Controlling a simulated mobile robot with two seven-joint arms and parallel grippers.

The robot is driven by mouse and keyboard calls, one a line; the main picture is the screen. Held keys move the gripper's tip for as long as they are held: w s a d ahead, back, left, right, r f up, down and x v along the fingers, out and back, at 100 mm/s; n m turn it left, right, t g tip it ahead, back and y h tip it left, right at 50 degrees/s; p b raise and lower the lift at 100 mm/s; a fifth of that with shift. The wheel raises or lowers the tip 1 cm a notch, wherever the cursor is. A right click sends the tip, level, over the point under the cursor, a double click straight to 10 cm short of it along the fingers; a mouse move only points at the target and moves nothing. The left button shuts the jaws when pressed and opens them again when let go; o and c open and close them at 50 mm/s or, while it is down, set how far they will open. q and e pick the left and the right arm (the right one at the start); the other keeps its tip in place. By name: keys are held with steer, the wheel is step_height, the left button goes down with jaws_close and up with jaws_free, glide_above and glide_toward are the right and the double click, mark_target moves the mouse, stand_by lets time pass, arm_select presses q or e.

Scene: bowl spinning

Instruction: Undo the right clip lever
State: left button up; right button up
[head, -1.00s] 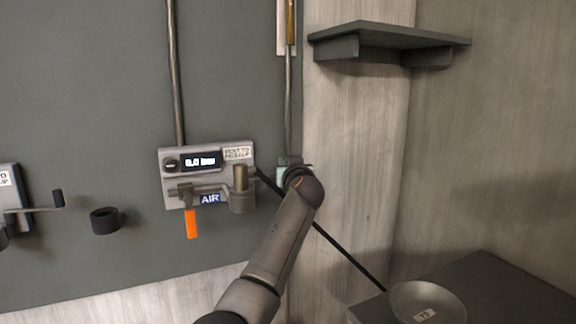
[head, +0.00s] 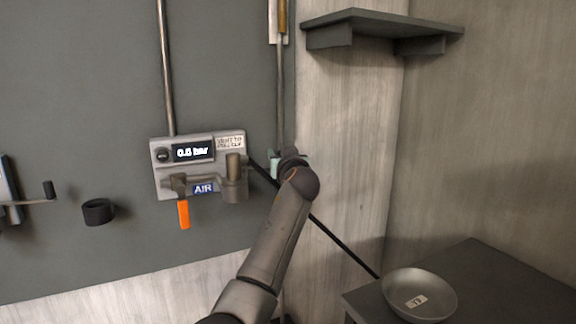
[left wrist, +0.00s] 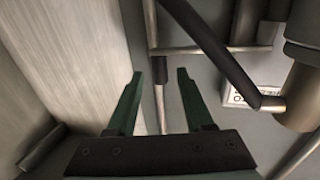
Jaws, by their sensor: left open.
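My left gripper (head: 282,160) is in front of the right edge of the dark panel, beside the thin upright rod (head: 281,95). Its own wrist covers much of it in the head view. In the left wrist view the gripper (left wrist: 160,74) has its two green fingers apart, with a thin metal rod (left wrist: 159,108) showing in the gap; I cannot tell whether it lies between the fingers or behind them. A long dark bar (head: 340,240) slants down from the air unit past the wrist; it also shows in the left wrist view (left wrist: 210,48). I cannot clearly make out the right clip lever.
The air unit (head: 160,186), with a display and an orange handle (head: 183,214), is left of the gripper. A black ring (head: 98,212) is farther left. A shelf (head: 385,20) is on the wall above right. A bowl (head: 440,292) stands on a dark counter (head: 480,270) at lower right.

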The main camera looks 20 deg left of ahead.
arm_select(q)
steer(key=v, duration=1.1)
steer(key=shift+s, duration=0.15)
